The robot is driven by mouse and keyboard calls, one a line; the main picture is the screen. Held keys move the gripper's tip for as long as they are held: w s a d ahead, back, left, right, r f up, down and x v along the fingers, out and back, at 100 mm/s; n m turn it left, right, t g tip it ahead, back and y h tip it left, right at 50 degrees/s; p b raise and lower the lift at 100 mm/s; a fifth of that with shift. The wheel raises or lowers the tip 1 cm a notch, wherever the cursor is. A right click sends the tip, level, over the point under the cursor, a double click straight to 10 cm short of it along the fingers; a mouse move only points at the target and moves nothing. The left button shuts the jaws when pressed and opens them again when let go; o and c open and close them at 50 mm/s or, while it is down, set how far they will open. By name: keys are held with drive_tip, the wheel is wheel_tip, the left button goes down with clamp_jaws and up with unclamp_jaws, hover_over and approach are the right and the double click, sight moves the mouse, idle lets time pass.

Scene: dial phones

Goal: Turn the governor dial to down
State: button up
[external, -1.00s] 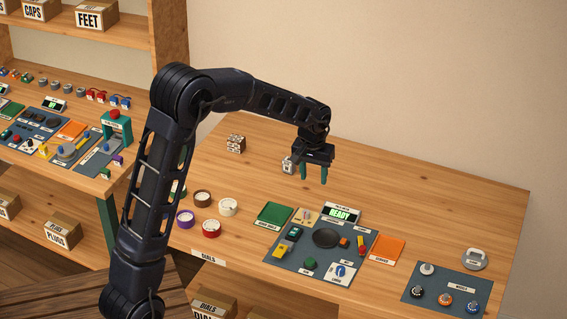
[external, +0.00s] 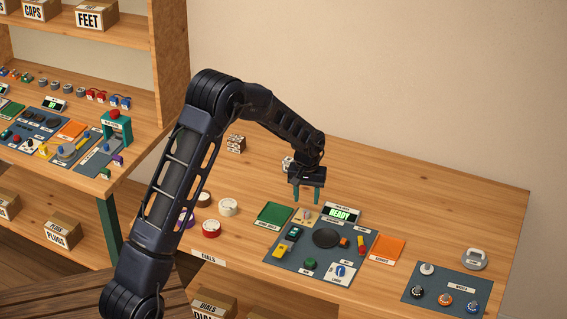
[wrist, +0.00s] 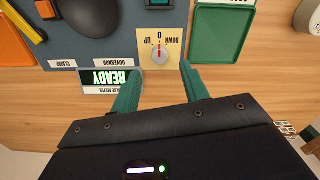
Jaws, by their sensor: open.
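The governor dial (wrist: 159,52) is a small grey knob with a red pointer on a cream plate (wrist: 147,60). The plate reads DOWN, 0 and UP, upside down in the wrist view, and the pointer lines up with 0. In the external view the plate (external: 303,217) is small and partly behind my fingers. My gripper (external: 305,197) is open and empty, pointing down above the bench near the dial. In the wrist view its two green fingertips (wrist: 160,80) stand on either side of the dial's near edge, apart from the knob.
A lit READY display (external: 341,214) stands right of the dial, and a green tray (external: 275,213) lies left. A blue-grey mat (external: 288,263) holds a black disc (external: 326,238) and several small parts. An orange tray (external: 387,250) lies further right. The bench behind is mostly clear.

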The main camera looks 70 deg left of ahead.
sight(306, 211)
drive_tip(key=shift+f, duration=2.7)
clamp_jaws()
